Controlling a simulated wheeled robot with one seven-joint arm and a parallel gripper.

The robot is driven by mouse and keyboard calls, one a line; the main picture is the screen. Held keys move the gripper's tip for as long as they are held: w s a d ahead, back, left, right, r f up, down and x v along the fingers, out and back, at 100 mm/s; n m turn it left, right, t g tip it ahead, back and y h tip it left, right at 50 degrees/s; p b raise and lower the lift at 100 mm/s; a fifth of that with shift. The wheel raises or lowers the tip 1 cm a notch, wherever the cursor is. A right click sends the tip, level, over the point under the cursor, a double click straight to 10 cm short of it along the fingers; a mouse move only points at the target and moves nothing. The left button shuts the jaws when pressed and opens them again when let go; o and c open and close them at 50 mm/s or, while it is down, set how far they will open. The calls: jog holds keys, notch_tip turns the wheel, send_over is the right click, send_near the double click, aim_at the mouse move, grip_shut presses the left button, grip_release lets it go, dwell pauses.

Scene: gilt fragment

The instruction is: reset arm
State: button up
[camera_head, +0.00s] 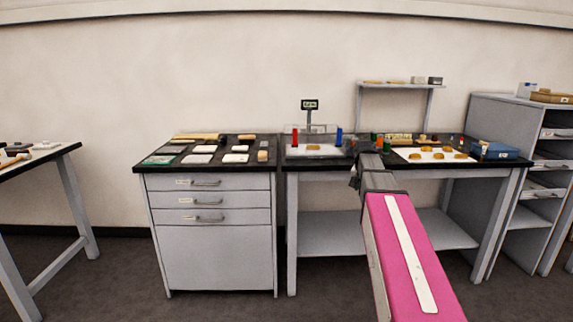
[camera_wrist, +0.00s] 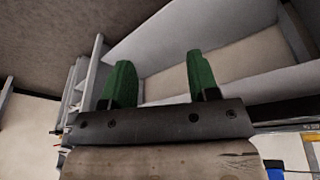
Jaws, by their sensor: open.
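My arm, with a pink link, reaches forward over the floor toward the right-hand workbench (camera_head: 293,165) in the head view. My gripper shows in the wrist view (camera_wrist: 160,82), with two green fingers spread well apart and nothing between them. In the head view the arm's end is at the bench's front edge, and the fingers cannot be made out there. Part of the bench top behind the arm is hidden.
A drawer cabinet (camera_head: 209,240) with several white pieces on top stands left of the bench. A white sheet with brown fragments (camera_head: 425,154), a blue box (camera_head: 497,151) and a small scale display (camera_head: 310,104) are on the bench. Grey shelving (camera_head: 500,118) stands right. Floor in front is clear.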

jog(key=s+a+f+n, duration=0.2)
jog(key=s+a+f, duration=0.2)
jog(key=s+f, duration=0.4)
jog(key=s+a+f+n+g+y, duration=0.1)
jog(key=s+a+f, duration=0.3)
jog(key=s+f, duration=0.4)
jog(key=s+a+f+n+g, duration=0.1)
jog(key=s+a+f, duration=0.3)
jog(key=s+f, duration=0.4)
jog(key=shift+s+a+f+n+y, duration=0.35)
jog(key=shift+a+f+n+y, duration=0.05)
jog(key=shift+f+n, duration=0.5)
